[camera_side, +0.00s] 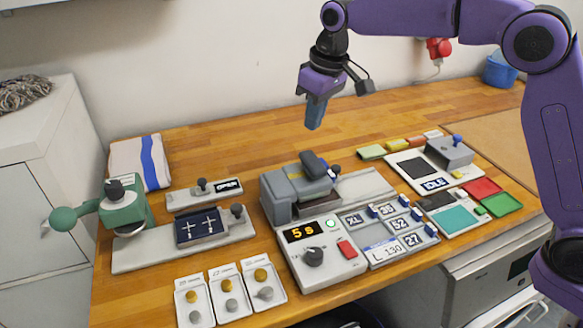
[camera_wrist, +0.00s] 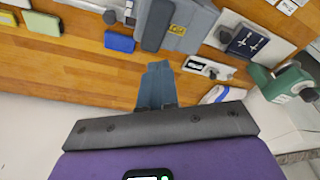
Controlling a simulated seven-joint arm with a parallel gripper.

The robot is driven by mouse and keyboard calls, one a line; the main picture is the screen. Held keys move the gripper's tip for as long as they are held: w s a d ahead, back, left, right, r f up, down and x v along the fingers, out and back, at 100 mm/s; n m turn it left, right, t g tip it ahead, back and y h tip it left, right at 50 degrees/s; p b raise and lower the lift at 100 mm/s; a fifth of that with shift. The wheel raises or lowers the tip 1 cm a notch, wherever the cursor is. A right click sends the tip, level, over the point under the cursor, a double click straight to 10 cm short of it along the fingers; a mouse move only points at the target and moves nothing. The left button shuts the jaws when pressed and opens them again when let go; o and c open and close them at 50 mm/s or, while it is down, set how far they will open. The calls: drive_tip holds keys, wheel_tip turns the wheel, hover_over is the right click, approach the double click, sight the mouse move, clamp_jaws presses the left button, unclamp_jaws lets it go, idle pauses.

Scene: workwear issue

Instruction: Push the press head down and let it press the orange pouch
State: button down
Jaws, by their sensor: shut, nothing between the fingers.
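The grey press (camera_side: 290,192) stands mid-bench, with a dark rounded handle piece (camera_side: 314,163) at its top; I take this as the press head, raised. In the wrist view the dark piece (camera_wrist: 156,25) lies beside a grey body with a yellow label (camera_wrist: 180,28). I cannot make out an orange pouch in the press; its bed is partly hidden. A small orange-red item (camera_side: 415,140) lies at the back of the bench, too small to identify. My gripper (camera_side: 314,124) is shut and empty, pointing down, well above the press. Its fingers also show in the wrist view (camera_wrist: 157,80).
A control box (camera_side: 325,260) reading 5 s, with a knob and red button, stands before the press. A green-handled press (camera_side: 122,205) is at left. Number tiles (camera_side: 397,224), coloured trays (camera_side: 500,205) and an IDLE unit (camera_side: 435,183) are at right. Air around my gripper is clear.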

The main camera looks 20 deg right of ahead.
drive_tip(key=shift+r, duration=2.75)
drive_tip(key=s+d+f+n, duration=0.2)
drive_tip(key=s+d+f, duration=0.2)
drive_tip(key=s+d, duration=0.3)
drive_tip(key=s+d+f+n+g, duration=0.1)
drive_tip(key=s+d+f, duration=0.3)
drive_tip(key=s, duration=1.4)
drive_tip(key=s+d+f+n, duration=0.3)
drive_tip(key=s+d+f, duration=0.2)
drive_tip(key=s+d, duration=0.5)
drive_tip(key=s, duration=0.3)
drive_tip(key=shift+d+n+g+h, duration=0.3)
drive_tip(key=shift+g, duration=0.1)
